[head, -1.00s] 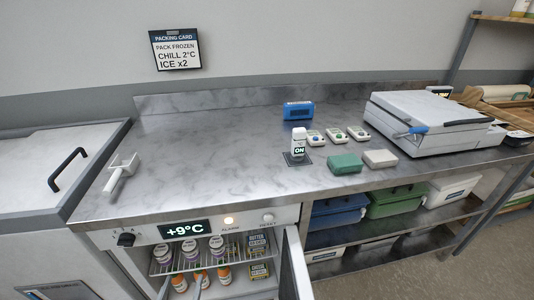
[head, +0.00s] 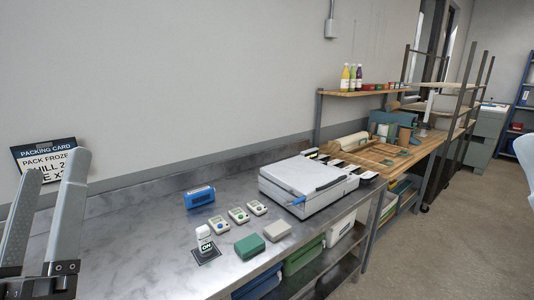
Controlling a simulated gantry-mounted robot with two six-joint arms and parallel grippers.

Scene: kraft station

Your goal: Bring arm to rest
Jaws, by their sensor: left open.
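My left gripper (head: 46,222) is at the left edge of the head view, raised in front of the steel counter (head: 140,245). Its two grey fingers are apart and nothing shows between them. They partly cover the packing card (head: 47,158) on the wall. My right gripper is not in the picture.
A wooden bench (head: 375,155) stands beyond.

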